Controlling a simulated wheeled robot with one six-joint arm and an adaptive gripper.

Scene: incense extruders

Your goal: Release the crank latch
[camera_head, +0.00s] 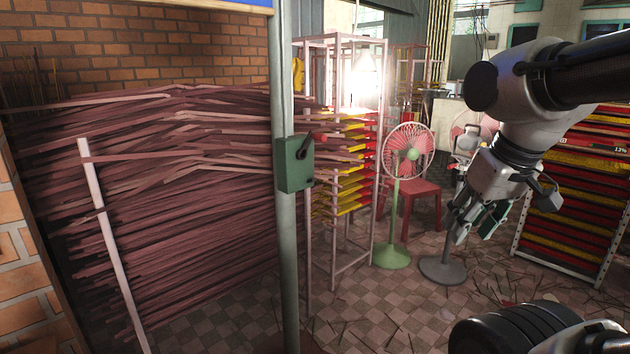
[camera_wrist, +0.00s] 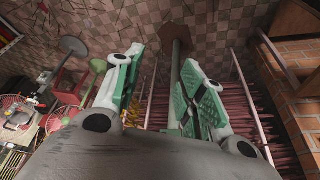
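The crank latch is a green box (camera_head: 295,163) fixed to a grey upright post (camera_head: 283,95) at the middle left of the head view. A short crank with a red handle (camera_head: 318,137) sticks out from its right side, tilted up to the right. My gripper (camera_head: 473,228) hangs well to the right of the box, pointing down, open and empty. In the wrist view its two green-padded fingers (camera_wrist: 163,62) stand apart, with a post (camera_wrist: 175,62) visible beyond them. I cannot make out the box or crank in the wrist view.
A large stack of reddish-brown sticks (camera_head: 180,190) fills the area left of the post. Behind are a pink rack (camera_head: 342,265) with red and yellow trays, a green-based fan (camera_head: 408,152) and a red stool (camera_head: 425,190). Tiled floor lies open in front of the rack.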

